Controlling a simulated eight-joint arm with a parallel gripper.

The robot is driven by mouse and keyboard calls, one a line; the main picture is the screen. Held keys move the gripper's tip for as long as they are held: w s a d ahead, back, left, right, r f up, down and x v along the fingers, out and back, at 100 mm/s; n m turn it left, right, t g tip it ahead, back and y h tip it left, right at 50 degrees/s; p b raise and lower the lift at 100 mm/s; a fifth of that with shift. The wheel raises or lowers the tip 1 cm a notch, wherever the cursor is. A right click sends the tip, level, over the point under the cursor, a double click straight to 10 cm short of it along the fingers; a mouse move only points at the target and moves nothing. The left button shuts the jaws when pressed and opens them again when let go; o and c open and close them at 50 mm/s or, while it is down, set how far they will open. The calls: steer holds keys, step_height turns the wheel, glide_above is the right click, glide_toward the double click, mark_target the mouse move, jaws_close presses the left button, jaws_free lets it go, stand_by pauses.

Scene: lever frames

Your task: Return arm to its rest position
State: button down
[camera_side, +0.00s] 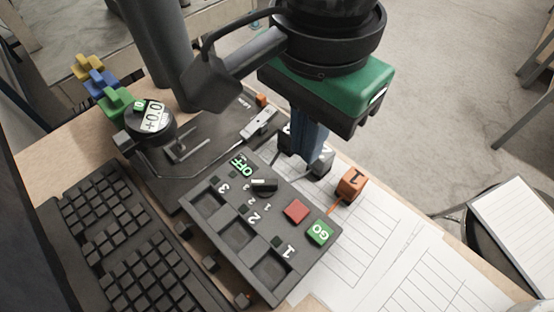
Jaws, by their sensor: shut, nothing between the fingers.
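My gripper (308,150) hangs from the green and black wrist at the upper middle. Its blue fingers point down beside the far edge of the black control panel (228,258). The fingers are shut and hold nothing. Dark blocks stand right at the fingertips, partly hidden by them; I cannot tell whether they touch. An orange block marked 1 (352,183) sits apart, to the right of the fingers on the paper.
A keyboard (120,240) lies left. Colored pieces (97,78) stand far left. Lined papers (385,245) cover the right.

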steer(key=shift+d, duration=0.1)
steer(key=w+d+n+t+y, duration=0.15)
steer(key=w+d, duration=0.25)
steer(key=d, duration=0.5)
steer(key=w+d+n+t, duration=0.2)
steer(key=w+d+n, duration=0.15)
steer(key=d, duration=0.45)
steer(key=d+f+n+t, duration=0.2)
steer(key=d, duration=0.5)
steer(key=s+d+f+n+t+h, duration=0.1)
steer(key=d+f+n, duration=0.1)
steer(key=d, duration=0.5)
steer(key=shift+s+t, duration=0.3)
steer(key=shift+t, duration=0.05)
